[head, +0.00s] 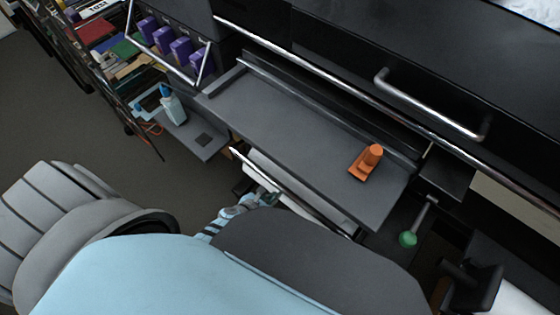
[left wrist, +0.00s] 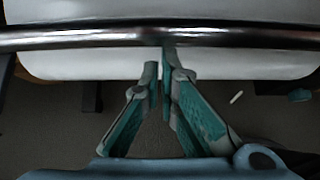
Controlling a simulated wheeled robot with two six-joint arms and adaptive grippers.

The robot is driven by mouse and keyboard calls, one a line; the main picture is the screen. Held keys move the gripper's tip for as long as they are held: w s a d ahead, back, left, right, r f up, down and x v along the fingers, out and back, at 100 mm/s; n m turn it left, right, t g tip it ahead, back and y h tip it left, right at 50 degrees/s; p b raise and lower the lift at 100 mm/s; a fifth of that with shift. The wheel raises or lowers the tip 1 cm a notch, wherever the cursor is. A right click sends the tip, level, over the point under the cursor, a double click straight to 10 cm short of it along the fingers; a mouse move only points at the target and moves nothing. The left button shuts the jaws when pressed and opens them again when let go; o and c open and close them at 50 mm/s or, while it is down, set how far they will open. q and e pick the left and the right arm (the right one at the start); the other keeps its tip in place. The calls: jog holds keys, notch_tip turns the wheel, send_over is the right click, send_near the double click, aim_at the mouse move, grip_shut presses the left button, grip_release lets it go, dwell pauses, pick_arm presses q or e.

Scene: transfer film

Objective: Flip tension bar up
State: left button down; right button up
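The tension bar, a thin shiny metal bar (head: 300,205), runs along the front of the white roll (head: 262,172) below the grey shelf in the head view. In the left wrist view the bar (left wrist: 80,39) crosses the whole upper picture in front of the white roll (left wrist: 100,65). My left gripper (head: 266,197) is close to the bar, partly hidden by my arm. In the left wrist view the teal fingers of the left gripper (left wrist: 159,72) come together at their tips, just below the bar; one tip overlaps it. Contact cannot be told. My right gripper is not in view.
An orange object (head: 367,163) stands on the grey shelf (head: 290,125). A green-knobbed lever (head: 409,238) hangs to the right. A side tray (head: 188,137) with a bottle (head: 173,104) is at left. A metal handle (head: 430,105) sticks out above the shelf.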

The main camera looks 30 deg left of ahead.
pick_arm(q)
jog(key=shift+w+r, duration=0.55)
jog(key=shift+w, duration=0.1)
jog(key=shift+d, duration=0.1)
notch_tip(320, 180, down, 4)
jog(key=s+b, duration=0.3)
jog(key=b, duration=0.1)
jog(key=w+r+p+v, duration=0.1)
jog(key=p+v, duration=0.6)
jog(key=v, duration=0.3)
jog(key=shift+a, duration=0.25)
